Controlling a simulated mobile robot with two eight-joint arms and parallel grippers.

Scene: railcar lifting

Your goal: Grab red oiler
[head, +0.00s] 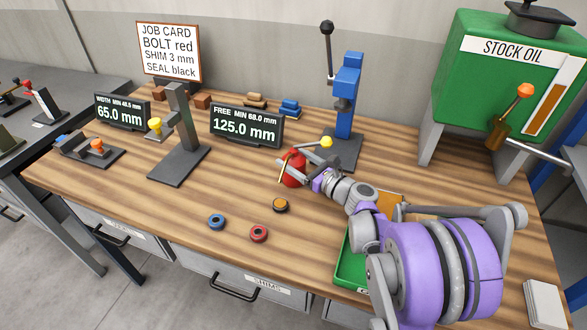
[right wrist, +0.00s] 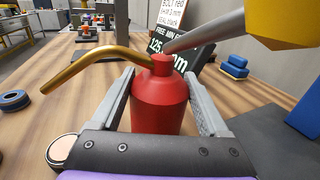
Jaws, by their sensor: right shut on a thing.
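In the right wrist view the red oiler (right wrist: 160,98) sits upright between the two grey fingers of my right gripper (right wrist: 165,105). Its brass spout points left. The oiler's base is hidden behind the gripper's palm. My left gripper does not show in either view.
Blue (head: 217,221), red (head: 258,233) and orange (head: 280,205) rings lie in front. A green tray (head: 350,262) is partly under my right arm. A green stock oil tank (head: 500,75) stands at the right.

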